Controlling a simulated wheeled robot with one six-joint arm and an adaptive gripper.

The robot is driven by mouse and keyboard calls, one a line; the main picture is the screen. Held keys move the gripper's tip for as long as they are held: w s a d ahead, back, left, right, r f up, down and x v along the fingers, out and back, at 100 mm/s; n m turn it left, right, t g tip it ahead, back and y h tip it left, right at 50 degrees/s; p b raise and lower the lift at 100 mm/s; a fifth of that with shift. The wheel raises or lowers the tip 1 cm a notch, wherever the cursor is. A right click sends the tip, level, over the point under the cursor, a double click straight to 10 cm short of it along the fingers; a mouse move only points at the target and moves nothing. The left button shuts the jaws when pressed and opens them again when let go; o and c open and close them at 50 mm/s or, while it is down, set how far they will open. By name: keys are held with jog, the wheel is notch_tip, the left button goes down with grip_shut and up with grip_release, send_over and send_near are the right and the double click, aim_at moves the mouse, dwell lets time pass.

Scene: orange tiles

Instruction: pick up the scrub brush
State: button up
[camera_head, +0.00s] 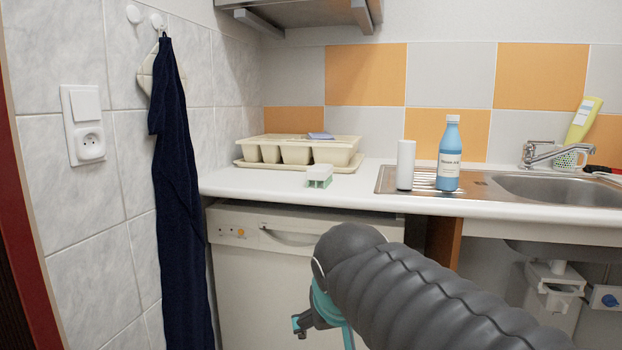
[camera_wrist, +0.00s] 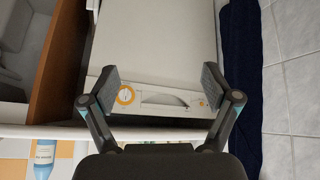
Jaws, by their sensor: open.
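The scrub brush looks to be the small white block with a green lower part (camera_head: 319,176) on the counter, near its front edge, in the head view. I cannot make it out in the wrist view. My gripper (camera_wrist: 160,86) is open and empty in the wrist view, its two fingers spread wide in front of the dishwasher. In the head view only part of my gripper (camera_head: 304,324) shows, low in front of the dishwasher and below the counter, apart from the brush. My arm hides the rest of it.
Behind the brush stands a cream cutlery tray (camera_head: 348,157). To its right are a white cylinder (camera_head: 405,165), a blue bottle (camera_head: 449,155) and the sink (camera_head: 560,189). The counter's front edge (camera_head: 280,199) overhangs the dishwasher (camera_head: 262,285). A dark towel (camera_head: 178,200) hangs at left.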

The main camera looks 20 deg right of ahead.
aim_at(320, 171)
jog(key=w+d+r+m+t+h+b, duration=0.1)
jog(key=w+d+r+m+h, duration=0.1)
jog(key=w+r, duration=0.6)
jog(key=w+d+r+m+t+h+b, duration=0.15)
jog(key=w+r, duration=0.35)
jog(key=w, duration=0.8)
jog(key=w+d+r+m+t+h, duration=0.25)
jog(key=w+r, duration=0.35)
jog(key=w, duration=0.4)
jog(key=shift+n+g, duration=0.4)
jog(key=p+x, duration=0.1)
jog(key=x, duration=0.3)
jog(key=p+x, duration=0.1)
jog(key=x, duration=0.4)
jog(key=r+x, duration=0.1)
jog(key=x, duration=0.4)
jog(key=shift+w+p, duration=0.25)
jog(key=shift+p, duration=0.15)
jog(key=c, duration=1.2)
